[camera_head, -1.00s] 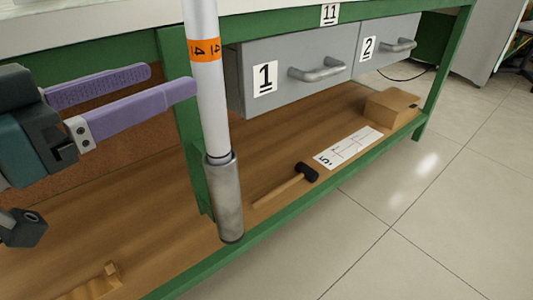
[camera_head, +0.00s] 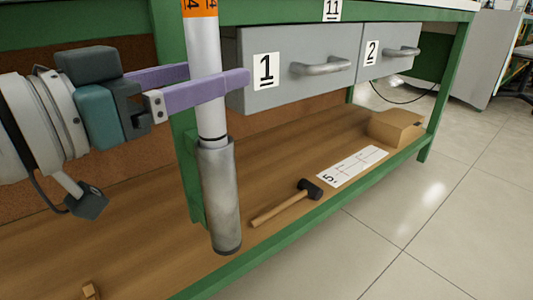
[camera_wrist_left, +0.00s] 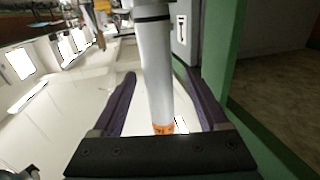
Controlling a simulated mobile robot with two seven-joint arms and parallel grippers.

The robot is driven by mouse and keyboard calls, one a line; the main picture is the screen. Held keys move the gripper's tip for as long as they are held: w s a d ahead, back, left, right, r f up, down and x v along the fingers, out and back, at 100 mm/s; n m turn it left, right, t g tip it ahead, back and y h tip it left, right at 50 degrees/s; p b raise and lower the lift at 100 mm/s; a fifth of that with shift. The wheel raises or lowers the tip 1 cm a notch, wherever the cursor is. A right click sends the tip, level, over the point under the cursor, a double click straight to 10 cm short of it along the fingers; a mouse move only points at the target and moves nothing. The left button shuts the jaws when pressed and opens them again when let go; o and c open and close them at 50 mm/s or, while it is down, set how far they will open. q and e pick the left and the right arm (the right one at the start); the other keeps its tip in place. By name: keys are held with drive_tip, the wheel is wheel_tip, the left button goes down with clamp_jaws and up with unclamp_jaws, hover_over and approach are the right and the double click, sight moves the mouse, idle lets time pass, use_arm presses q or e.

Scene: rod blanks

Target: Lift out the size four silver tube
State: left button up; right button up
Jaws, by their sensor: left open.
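The silver tube (camera_head: 203,65) stands upright, with an orange band marked 4 (camera_head: 199,6) near the top of the head view. Its lower end sits in a grey metal sleeve (camera_head: 220,195) at the bench's front edge. My left gripper (camera_head: 215,82) is open, with its purple fingers on either side of the tube, one in front and one behind. In the left wrist view the tube (camera_wrist_left: 156,70) runs between the two fingers (camera_wrist_left: 160,95), with a gap visible on each side. The orange band (camera_wrist_left: 163,128) shows there near the gripper's base. My right gripper is not in view.
Grey drawers labelled 1 (camera_head: 290,66) and 2 (camera_head: 388,48) hang behind and to the right. On the wooden shelf lie a mallet (camera_head: 285,204), a white card (camera_head: 352,166) and a cardboard box (camera_head: 396,127). Green bench legs and rails border the shelf. The floor in front is clear.

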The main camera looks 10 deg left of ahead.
use_arm(q)
drive_tip(key=b+x, duration=0.1)
drive_tip(key=x, duration=0.2)
drive_tip(key=shift+w+d+f, duration=0.1)
drive_tip(key=shift+w+d, duration=0.1)
drive_tip(key=shift+w, duration=0.15)
drive_tip(key=c, duration=1.1)
drive_tip(key=shift+r+p, duration=7.1)
drive_tip(key=shift+r, duration=3.35)
